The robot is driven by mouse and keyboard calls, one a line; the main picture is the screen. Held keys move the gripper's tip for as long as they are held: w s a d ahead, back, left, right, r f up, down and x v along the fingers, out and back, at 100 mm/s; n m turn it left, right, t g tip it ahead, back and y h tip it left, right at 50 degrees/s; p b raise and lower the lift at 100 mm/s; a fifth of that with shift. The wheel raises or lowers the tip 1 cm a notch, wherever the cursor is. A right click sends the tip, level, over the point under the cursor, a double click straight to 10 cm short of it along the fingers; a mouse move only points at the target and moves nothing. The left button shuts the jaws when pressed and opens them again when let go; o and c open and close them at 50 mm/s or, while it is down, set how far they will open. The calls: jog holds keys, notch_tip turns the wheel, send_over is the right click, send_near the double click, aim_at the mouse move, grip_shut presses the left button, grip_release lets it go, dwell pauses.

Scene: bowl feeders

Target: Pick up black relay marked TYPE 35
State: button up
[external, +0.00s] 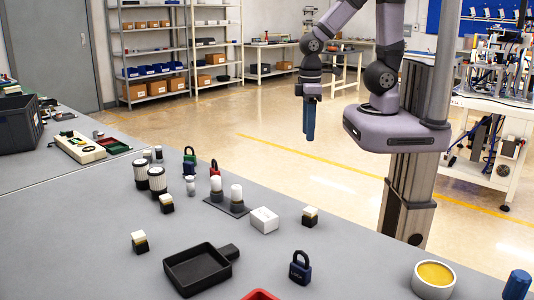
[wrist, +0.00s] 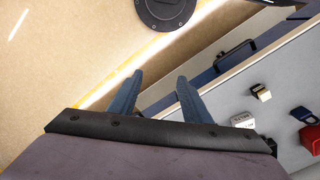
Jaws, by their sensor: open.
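Small blocks with black bodies and cream tops stand on the grey table: one at front left (external: 139,243), one by the white-capped cylinders (external: 166,205), and one to the right of the white box (external: 310,217). The right one also appears in the wrist view (wrist: 262,93). No TYPE 35 marking is readable, so I cannot tell which block, if any, is the relay. My gripper (external: 309,122) hangs fingers down beyond the table's far edge, apart from every object. In the wrist view its blue fingers (wrist: 158,80) are spread and empty, over the floor.
A white box (external: 264,220), a black tray (external: 198,269), a blue padlock (external: 300,270) and a yellow-filled round cup (external: 433,281) stand on the table. Red and green padlocks and several cylinders cluster behind. The table's right middle is clear.

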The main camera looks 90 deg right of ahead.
notch_tip(320, 180, up, 5)
jog(key=n+t+h+b, duration=0.5)
jog(key=n+t+h, duration=0.5)
jog(key=n, duration=1.9)
send_over(316, 211)
jog(key=s+a, duration=0.3)
jog(key=s, duration=0.2)
jog(key=t+y, duration=0.2)
jog(key=f, duration=1.3)
jog(key=shift+w+p, duration=0.3)
jog(key=shift+w, duration=0.05)
jog(key=shift+f, duration=0.55)
jog(key=shift+p+x, duration=1)
jog(key=shift+x, duration=0.6)
jog(key=shift+f+p+x, duration=0.15)
jog(key=shift+p+x, duration=0.35)
jog(key=shift+x, duration=0.55)
jog(key=shift+f+p+x, duration=0.15)
jog(key=shift+p+x, duration=0.35)
jog(key=shift+x, duration=0.5)
jog(key=shift+s, duration=0.1)
jog(key=c, duration=1.1)
